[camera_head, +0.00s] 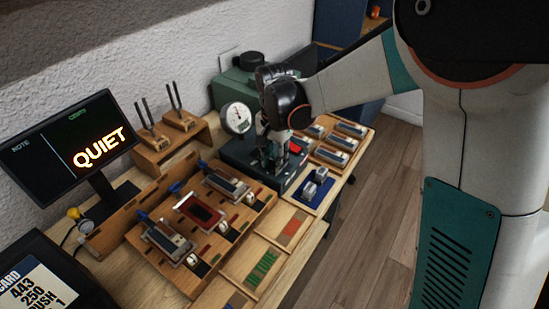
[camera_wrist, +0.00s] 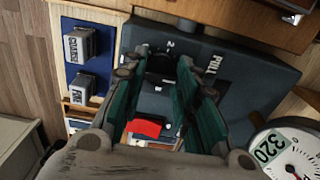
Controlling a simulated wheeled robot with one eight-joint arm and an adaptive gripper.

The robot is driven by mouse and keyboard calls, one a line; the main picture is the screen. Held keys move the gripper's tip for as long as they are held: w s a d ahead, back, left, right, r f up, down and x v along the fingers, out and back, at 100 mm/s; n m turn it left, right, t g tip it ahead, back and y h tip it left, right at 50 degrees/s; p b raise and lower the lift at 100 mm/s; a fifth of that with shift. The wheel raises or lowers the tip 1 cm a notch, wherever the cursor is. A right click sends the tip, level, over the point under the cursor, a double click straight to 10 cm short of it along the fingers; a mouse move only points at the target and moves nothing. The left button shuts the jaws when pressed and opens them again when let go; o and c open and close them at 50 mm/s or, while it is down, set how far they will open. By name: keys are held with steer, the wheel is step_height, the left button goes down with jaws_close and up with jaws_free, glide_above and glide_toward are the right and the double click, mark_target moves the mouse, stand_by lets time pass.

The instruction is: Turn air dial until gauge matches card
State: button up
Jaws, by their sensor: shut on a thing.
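My gripper (camera_wrist: 160,72) points down over a dark grey box (camera_wrist: 245,85); its fingers are closed around a dark dial (camera_wrist: 160,66) beside a white "2" mark. In the head view my gripper (camera_head: 274,150) hides the dial. The round white gauge (camera_head: 237,117) stands at the box's left; its needle is too small to read there. The gauge (camera_wrist: 298,160) is cut off at the wrist view's lower right, with a green "320" patch.
A red piece (camera_wrist: 146,128) is on the box near my fingers. Two grey blocks (camera_wrist: 80,45) sit on a blue pad to one side. A wooden rack (camera_head: 140,240) with several key parts fills the bench front. A monitor (camera_head: 70,145) reads "QUIET".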

steer(key=shift+n, duration=0.3)
steer(key=shift+n+p, duration=0.6)
steer(key=shift+n, duration=2.1)
steer(key=o, duration=1.1)
step_height(320, 180, up, 12)
